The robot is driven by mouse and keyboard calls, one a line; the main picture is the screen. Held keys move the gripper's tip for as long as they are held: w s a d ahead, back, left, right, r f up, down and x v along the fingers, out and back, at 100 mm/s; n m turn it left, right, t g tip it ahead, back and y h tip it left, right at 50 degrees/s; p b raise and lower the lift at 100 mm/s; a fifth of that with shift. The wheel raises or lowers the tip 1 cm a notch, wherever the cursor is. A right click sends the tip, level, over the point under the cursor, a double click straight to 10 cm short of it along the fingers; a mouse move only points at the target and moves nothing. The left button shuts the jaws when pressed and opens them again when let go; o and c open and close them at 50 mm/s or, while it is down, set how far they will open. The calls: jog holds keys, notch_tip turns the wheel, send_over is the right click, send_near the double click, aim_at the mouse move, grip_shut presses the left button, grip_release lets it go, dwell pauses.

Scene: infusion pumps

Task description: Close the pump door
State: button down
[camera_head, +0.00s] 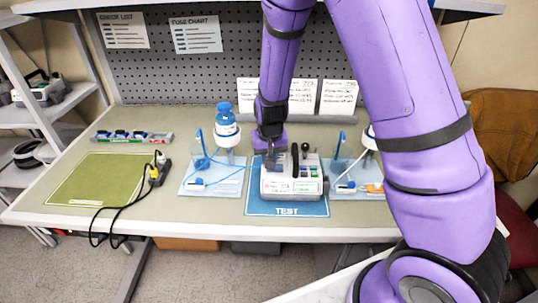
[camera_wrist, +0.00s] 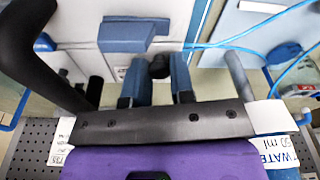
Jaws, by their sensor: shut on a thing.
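The infusion pump (camera_head: 276,184), a pale box with a black upright handle (camera_head: 295,160), stands on the blue TEST mat (camera_head: 287,209). My gripper (camera_head: 272,164) reaches down from behind at the pump's left rear. In the wrist view, the two blue fingers of my gripper (camera_wrist: 158,80) stand on either side of a small dark knob (camera_wrist: 158,67) and appear shut on it. The pump's white surface (camera_wrist: 85,15) and a blue block (camera_wrist: 135,35) lie just beyond the fingers. I cannot tell how far the pump door is open; my gripper partly hides that side.
A blue-capped bottle (camera_head: 226,124) stands behind the left tray (camera_head: 213,184). Another tray (camera_head: 358,188) lies to the right, partly behind my arm. The pegboard bounds the back.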

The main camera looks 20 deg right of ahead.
jog(key=c, duration=1)
grip_release()
jog(key=shift+r, duration=0.1)
jog(key=r, duration=0.3)
jog(key=s+r, duration=0.1)
jog(key=r, duration=0.6)
jog(key=shift+s+a+r, duration=0.15)
jog(key=shift+s+r, duration=0.1)
jog(key=shift+s, duration=0.1)
jog(key=s+d+r+n+t+y, duration=0.1)
jog(key=s+d+r, duration=0.2)
jog(key=s+r, duration=0.4)
jog(key=s+d+r+t+y, duration=0.1)
jog(key=s+d+r, duration=0.1)
jog(key=s+r, duration=0.5)
jog(key=shift+n+t+h, duration=0.5)
jog(key=shift+t+h, duration=0.2)
jog(key=shift+h, duration=0.1)
jog(key=s+d+r, duration=0.1)
jog(key=s+r, duration=0.1)
jog(key=s, duration=0.2)
jog(key=s+r, duration=0.3)
jog(key=s, duration=0.1)
jog(key=s+d+r, duration=0.1)
jog(key=s+r, duration=0.2)
jog(key=s, duration=0.1)
jog(key=shift+s+d+r, duration=0.15)
jog(key=shift+s+d, duration=0.15)
jog(key=shift+d, duration=0.05)
